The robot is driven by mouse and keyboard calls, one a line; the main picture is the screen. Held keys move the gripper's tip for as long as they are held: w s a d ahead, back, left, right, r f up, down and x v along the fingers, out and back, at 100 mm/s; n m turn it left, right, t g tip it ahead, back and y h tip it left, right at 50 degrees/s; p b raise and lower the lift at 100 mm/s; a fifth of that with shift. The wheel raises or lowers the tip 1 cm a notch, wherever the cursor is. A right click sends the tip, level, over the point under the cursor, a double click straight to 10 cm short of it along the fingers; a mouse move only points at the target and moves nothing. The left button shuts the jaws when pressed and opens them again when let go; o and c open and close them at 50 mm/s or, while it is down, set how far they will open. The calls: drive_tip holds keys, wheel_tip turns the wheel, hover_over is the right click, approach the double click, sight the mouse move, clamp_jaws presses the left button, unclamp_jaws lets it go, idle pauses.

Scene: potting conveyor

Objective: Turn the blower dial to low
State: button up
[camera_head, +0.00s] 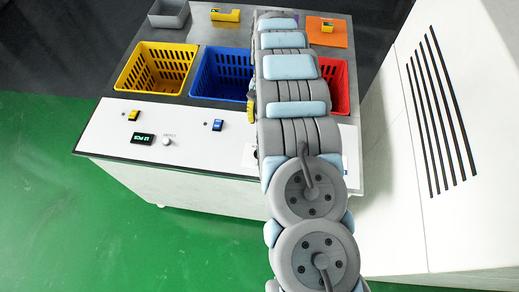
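A small round pale knob (166,141) sits on the white front panel (105,130) of the bench, right of a dark display with green characters (143,139). The lettering above it is too small to read, so I cannot tell if it is the blower dial or how it is set. A dark part (256,154) shows on the panel at the left edge of my arm, mostly covered. My arm runs up the picture over the panel and bins, and hides part of the panel. My gripper is not visible.
Yellow (122,82), blue (199,82) and red (343,88) bins sit behind the panel. A blue switch (217,125) and a yellow one (134,115) are on it. A grey tray (168,20) is at the back. A white vented cabinet (405,150) stands right.

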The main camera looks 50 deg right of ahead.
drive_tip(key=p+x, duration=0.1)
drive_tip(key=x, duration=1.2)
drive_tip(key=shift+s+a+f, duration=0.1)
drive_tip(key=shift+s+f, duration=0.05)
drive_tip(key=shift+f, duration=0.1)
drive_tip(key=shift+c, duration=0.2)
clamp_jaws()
